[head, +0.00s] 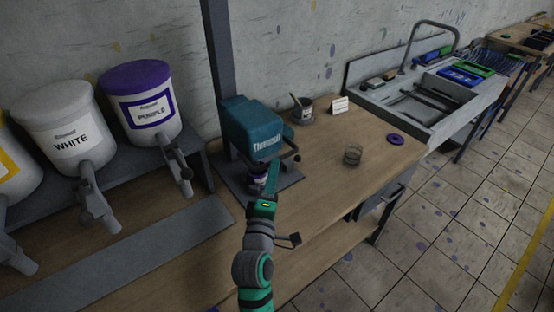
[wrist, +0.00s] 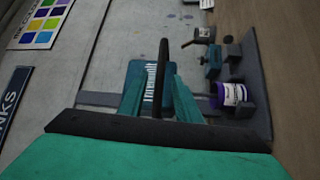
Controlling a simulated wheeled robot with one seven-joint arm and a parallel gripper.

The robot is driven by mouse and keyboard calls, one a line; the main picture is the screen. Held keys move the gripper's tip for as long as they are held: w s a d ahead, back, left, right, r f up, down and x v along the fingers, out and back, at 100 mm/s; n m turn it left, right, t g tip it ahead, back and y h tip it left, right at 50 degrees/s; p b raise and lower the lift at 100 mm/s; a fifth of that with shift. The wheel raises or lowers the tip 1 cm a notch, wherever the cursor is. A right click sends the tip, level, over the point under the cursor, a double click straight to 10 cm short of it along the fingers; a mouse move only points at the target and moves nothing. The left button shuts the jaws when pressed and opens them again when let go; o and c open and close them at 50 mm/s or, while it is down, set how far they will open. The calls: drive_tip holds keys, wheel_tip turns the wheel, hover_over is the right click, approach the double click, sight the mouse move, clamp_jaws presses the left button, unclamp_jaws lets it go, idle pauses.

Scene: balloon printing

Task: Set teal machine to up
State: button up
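The teal machine (head: 252,125) stands on a grey base on the wooden table, with its teal head above a small purple-labelled tin (head: 258,180). The tin also shows in the wrist view (wrist: 232,95). A dark handle bar (head: 289,157) juts out at the front of the machine. My gripper (head: 272,170) is just in front of the machine and hides part of it. In the wrist view, its two teal fingers (wrist: 158,88) stand apart, with the dark bar (wrist: 163,62) running between them. I cannot tell whether they touch the bar.
White (head: 65,130) and purple (head: 145,105) paint drums with taps stand at the left. A tin with a stick (head: 303,116), a wire-like cup (head: 352,155) and a purple ring (head: 396,139) are on the table. A sink (head: 425,105) is beyond. Table around the cup is clear.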

sight(255, 148)
drive_tip(key=shift+x, duration=2.55)
drive_tip(key=shift+c, duration=0.5)
clamp_jaws()
drive_tip(key=shift+d, duration=0.1)
